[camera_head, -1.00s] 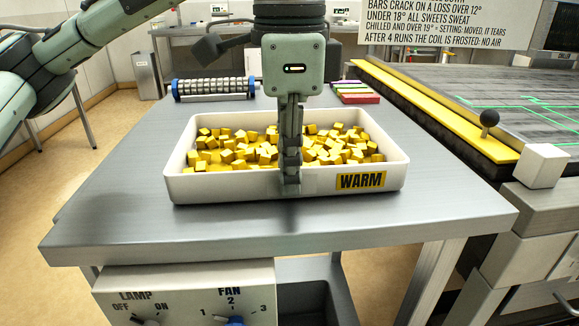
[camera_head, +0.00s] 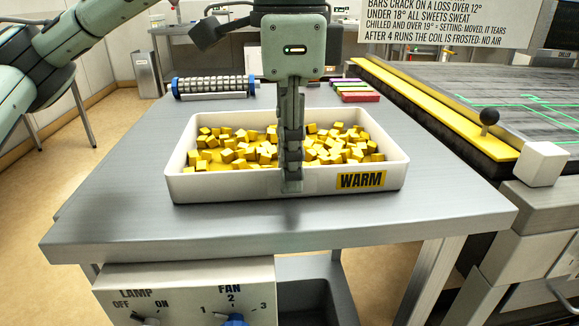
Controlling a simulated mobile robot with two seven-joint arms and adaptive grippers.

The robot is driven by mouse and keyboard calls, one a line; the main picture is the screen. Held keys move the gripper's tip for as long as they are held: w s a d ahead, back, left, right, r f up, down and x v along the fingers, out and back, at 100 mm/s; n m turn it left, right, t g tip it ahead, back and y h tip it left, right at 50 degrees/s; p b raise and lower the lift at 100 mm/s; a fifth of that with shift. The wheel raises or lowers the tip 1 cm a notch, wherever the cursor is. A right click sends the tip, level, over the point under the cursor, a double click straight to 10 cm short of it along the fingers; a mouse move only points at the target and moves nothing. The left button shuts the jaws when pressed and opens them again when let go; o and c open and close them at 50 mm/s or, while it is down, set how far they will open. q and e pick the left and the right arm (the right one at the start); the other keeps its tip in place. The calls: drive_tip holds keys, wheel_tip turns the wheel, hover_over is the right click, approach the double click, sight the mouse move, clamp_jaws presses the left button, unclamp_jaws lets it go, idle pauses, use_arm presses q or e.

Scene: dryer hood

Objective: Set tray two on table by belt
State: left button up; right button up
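A white tray (camera_head: 235,183) with a yellow WARM label sits on the grey metal table (camera_head: 140,195). It holds many small yellow cubes (camera_head: 228,155). My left gripper (camera_head: 292,180) points straight down at the middle of the tray's front wall, with its fingers across the rim and one finger in front of the wall. One finger mostly hides the other, so I cannot tell whether they are clamped on the wall. The tray is flat on the table. My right gripper is out of view.
A dark belt-like surface with green lines (camera_head: 500,95) and a yellow edge strip (camera_head: 435,108) runs along the right. A roller (camera_head: 213,86) and coloured bars (camera_head: 357,93) lie at the table's back. A LAMP and FAN panel (camera_head: 185,290) is below the front edge. The table's left side is clear.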

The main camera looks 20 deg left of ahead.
use_arm(q)
wheel_tip(320, 180, up, 11)
idle(0.3)
drive_tip(key=shift+s+d+f, duration=0.1)
drive_tip(key=shift+s+f, duration=0.05)
idle(0.3)
